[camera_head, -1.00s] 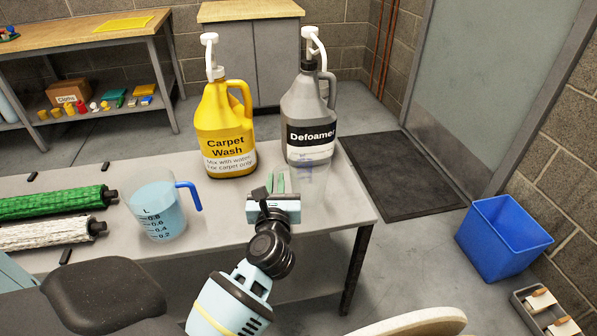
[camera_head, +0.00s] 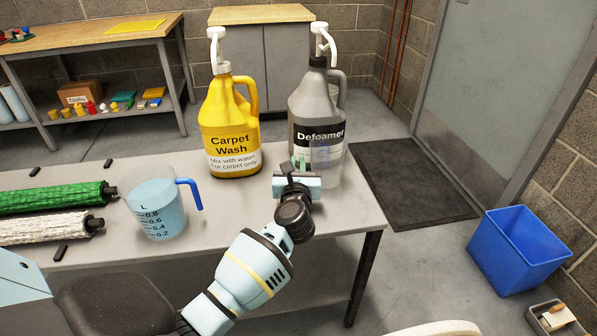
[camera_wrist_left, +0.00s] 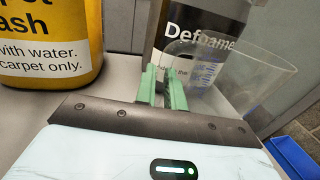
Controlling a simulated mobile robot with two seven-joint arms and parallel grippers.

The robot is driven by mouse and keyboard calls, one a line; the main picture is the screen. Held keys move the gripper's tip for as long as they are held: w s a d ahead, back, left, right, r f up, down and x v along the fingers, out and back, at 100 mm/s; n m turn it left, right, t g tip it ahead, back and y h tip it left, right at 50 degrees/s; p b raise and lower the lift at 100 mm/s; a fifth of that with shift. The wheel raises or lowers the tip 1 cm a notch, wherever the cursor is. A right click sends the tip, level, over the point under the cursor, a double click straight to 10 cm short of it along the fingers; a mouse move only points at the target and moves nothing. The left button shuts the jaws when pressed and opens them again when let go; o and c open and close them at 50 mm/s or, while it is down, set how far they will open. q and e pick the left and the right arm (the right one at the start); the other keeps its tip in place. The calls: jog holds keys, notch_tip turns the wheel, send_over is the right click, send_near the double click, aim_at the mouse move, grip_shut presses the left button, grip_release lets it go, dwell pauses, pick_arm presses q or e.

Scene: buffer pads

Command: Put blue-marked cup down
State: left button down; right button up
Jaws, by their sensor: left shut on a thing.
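The blue-marked cup (camera_wrist_left: 207,75) is clear, with blue markings, and overlaps the Defoamer jug (camera_wrist_left: 190,28) in the left wrist view. In the head view the cup (camera_head: 326,157) is faint against that grey jug (camera_head: 307,102). My left gripper (camera_head: 301,165) is shut on the cup, over the right part of the grey table (camera_head: 250,220). Its green fingers (camera_wrist_left: 162,88) meet the cup's near left side. Whether the cup's base touches the table is hard to tell. My right gripper is out of view.
A yellow Carpet Wash jug (camera_head: 230,128) stands left of the Defoamer jug. A measuring jug with blue liquid (camera_head: 158,212) and green (camera_head: 50,197) and white (camera_head: 45,229) rollers lie farther left. A blue bin (camera_head: 515,250) is on the floor. The table's front right is clear.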

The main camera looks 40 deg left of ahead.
pick_arm(q)
jog(key=shift+f, duration=0.55)
jog(key=shift+f, duration=0.15)
jog(key=c, duration=1.5)
grip_release()
jog(key=shift+r, duration=0.25)
jog(key=p+v, duration=0.1)
jog(key=v, duration=1)
jog(key=shift+f+p, duration=0.1)
jog(key=shift+p, duration=0.2)
jog(key=shift+s+d, duration=0.3)
jog(key=shift+s, duration=0.1)
